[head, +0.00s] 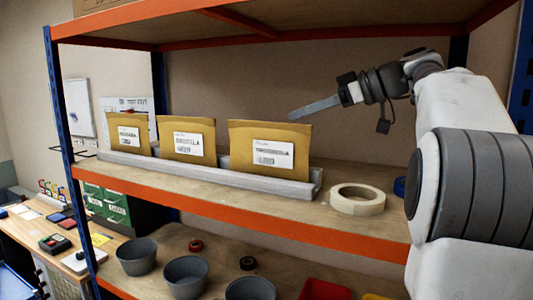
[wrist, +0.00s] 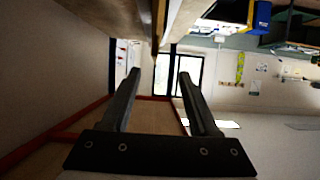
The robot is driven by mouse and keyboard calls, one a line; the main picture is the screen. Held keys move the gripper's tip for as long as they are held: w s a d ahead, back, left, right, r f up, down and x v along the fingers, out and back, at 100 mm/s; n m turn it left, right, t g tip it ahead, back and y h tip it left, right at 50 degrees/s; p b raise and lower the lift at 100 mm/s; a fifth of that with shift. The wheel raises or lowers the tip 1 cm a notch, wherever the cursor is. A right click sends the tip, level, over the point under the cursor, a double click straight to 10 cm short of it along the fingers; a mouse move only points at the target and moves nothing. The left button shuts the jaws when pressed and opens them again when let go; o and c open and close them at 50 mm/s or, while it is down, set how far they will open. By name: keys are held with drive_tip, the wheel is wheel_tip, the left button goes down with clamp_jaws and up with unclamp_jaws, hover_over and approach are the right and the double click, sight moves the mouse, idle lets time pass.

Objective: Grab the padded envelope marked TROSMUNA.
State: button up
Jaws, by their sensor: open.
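Three tan padded envelopes stand upright in a grey trough (head: 205,178) on the upper shelf in the head view. The right envelope (head: 270,137) has a white label whose blurred name looks like TROSMUNA. The middle envelope (head: 187,153) and the left envelope (head: 128,119) bear other names that are hard to read. My gripper (head: 318,107) is above and just right of the right envelope, apart from it, pointing left. In the wrist view my gripper (wrist: 157,78) is open with nothing between its fingertips. A thin tan edge (wrist: 158,25) shows ahead, perhaps an envelope.
A roll of pale tape (head: 358,199) lies right of the trough, with a blue roll (head: 400,187) by my arm. An orange shelf beam (head: 190,15) runs above. Grey bowls (head: 137,257) stand on the shelf below. The shelf behind the tape is clear.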

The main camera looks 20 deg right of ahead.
sight(271, 122)
drive_tip(key=x, duration=0.4)
drive_tip(key=shift+w+a+f, duration=0.1)
drive_tip(key=shift+w+a, duration=0.05)
drive_tip(key=shift+w, duration=0.05)
drive_tip(key=shift+w+d+p+x, duration=0.15)
drive_tip(key=shift+p+x, duration=0.35)
drive_tip(key=shift+x, duration=0.8)
drive_tip(key=shift+w+d+p+x, duration=0.15)
drive_tip(key=shift+p+x, duration=0.3)
drive_tip(key=shift+x, duration=0.85)
clamp_jaws()
